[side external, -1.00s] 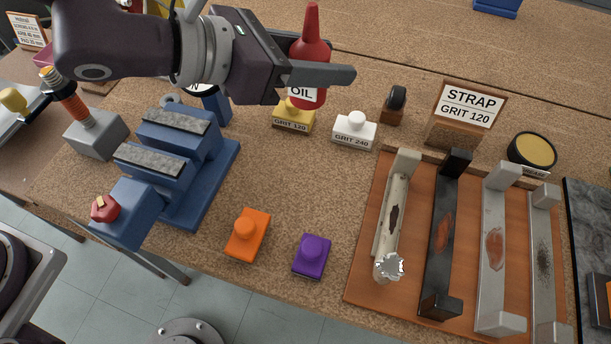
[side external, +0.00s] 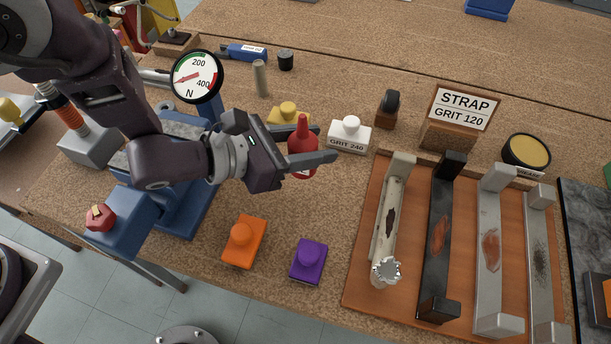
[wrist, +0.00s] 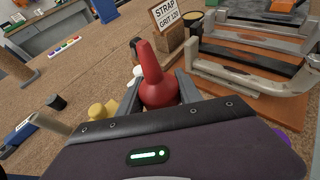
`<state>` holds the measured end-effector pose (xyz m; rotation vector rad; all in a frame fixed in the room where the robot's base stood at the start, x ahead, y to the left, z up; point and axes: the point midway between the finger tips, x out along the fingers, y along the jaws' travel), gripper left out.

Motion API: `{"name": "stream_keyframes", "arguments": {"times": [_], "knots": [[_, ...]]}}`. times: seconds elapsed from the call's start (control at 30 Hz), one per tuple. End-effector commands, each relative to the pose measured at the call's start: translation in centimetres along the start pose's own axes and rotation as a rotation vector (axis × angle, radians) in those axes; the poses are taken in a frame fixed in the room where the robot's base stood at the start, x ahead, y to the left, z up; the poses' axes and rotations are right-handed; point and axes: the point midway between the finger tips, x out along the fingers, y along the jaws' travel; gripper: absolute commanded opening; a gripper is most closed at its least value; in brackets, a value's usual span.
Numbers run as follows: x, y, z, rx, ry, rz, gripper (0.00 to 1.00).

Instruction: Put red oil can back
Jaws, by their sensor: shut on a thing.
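The red oil can (side external: 302,146) is a red bottle with a pointed nozzle. It is upright between the fingers of my gripper (side external: 326,143), which is shut on it. In the wrist view the oil can (wrist: 156,80) stands between the two grey fingers, nozzle up. Its label is mostly hidden by the near finger. Whether its base touches the bench cannot be told.
A yellow block (side external: 288,113) and a white GRIT 240 block (side external: 349,133) stand close behind the can. Orange (side external: 244,241) and purple (side external: 309,261) blocks lie in front. A wooden board (side external: 364,283) with metal brackets is at right. A force gauge (side external: 196,77) stands at left.

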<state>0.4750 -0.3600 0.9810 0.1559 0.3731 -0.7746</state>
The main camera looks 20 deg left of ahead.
Motion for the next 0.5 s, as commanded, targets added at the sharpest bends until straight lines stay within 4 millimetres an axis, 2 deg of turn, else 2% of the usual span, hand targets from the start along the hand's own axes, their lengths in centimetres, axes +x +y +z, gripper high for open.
{"name": "stream_keyframes", "arguments": {"times": [0.03, 0.3, 0.5], "knots": [[0.5, 0.0, -1.2, 0.0, 0.004, 0.001, 0.0], [2.3, 0.0, -5.6, 0.0, 0.001, -0.001, 0.0], [2.5, 0.0, -5.9, -0.001, -0.003, -0.001, 0.0]]}}
